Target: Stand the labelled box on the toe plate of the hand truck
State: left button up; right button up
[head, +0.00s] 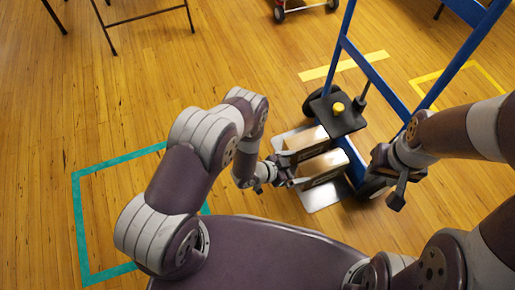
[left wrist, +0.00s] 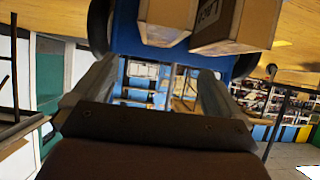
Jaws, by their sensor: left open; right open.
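The blue hand truck (head: 372,78) stands upright with its silver toe plate (head: 323,197) on the floor. Two cardboard boxes stand side by side on the plate with a narrow gap: the far box (head: 306,139) and the near box (head: 325,165). In the left wrist view, one box (left wrist: 167,18) is at the top and the other (left wrist: 238,22) beside it bears partly cut-off lettering. My left gripper (head: 280,174) is open beside the boxes, at the plate's left; I cannot tell whether it touches them. My right gripper (head: 388,182) is open and empty, right of the truck's wheel.
Teal tape (head: 79,215) marks the floor at left, yellow tape (head: 343,65) behind the truck. A small cart (head: 280,14) stands far back.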

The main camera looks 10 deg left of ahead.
pick_arm(q)
jog(key=w+a+r+n+y, duration=0.1)
jog(key=w+a+r+y, duration=0.25)
jog(key=w+r, duration=0.25)
jog(key=a+r+n+g+y, duration=0.1)
jog(key=a+r+n+y, duration=0.35)
jog(key=a+r, duration=0.75)
jog(key=s+a+r+n+g+y, duration=0.1)
jog(key=s+r+n+g, duration=0.1)
jog(key=s+r, duration=0.4)
jog(key=s+a+r+n+g, duration=0.2)
jog(key=s+r, duration=0.5)
jog(key=s, duration=0.6)
jog(key=shift+a+r+n+g+y, duration=0.2)
jog(key=shift+r+n+g+y, duration=0.1)
jog(key=shift+n+g+y, duration=0.15)
